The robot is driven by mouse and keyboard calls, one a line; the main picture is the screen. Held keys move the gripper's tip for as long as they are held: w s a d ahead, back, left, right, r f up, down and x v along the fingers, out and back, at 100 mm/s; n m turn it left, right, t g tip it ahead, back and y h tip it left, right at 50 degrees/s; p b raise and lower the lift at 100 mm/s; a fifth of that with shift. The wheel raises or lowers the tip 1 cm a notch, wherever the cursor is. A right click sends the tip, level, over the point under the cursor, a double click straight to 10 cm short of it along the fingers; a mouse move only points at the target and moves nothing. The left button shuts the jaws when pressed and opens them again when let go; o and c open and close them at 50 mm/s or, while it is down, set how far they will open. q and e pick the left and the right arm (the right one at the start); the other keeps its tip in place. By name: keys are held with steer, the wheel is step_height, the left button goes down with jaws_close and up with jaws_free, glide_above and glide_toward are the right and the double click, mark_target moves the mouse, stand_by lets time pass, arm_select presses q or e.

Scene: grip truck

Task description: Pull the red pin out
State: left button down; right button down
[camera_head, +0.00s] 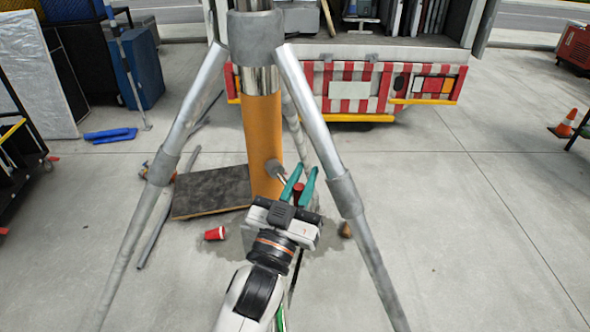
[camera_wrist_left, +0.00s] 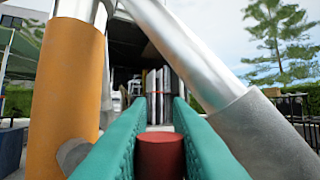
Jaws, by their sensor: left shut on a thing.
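The red pin (camera_wrist_left: 160,155) sits between the teal fingers of my left gripper (camera_wrist_left: 160,125) in the left wrist view. In the head view the red pin (camera_head: 298,193) shows as a small red patch between the fingertips. My left gripper (camera_head: 298,184) is shut on it. It is beside the orange post (camera_head: 261,130) of a silver tripod stand. A grey knob with a short rod (camera_head: 274,168) sticks out of the post close to the left finger. Whether the pin is still seated in a hole is hidden. My right gripper is not in view.
Silver tripod legs (camera_head: 180,125) and (camera_head: 335,160) slope down on both sides of my arm. A dark board (camera_head: 212,190) and a red cup (camera_head: 215,233) lie on the ground. A truck's striped rear (camera_head: 350,90) stands behind. Open concrete lies at right.

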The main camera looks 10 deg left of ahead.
arm_select(q)
steer(key=shift+f, duration=0.1)
steer(key=c, duration=1.3)
jaws_free()
steer(key=shift+s+d, duration=0.15)
steer(key=shift+d, duration=0.05)
steer(key=shift+a, duration=0.1)
steer(key=shift+r, duration=0.25)
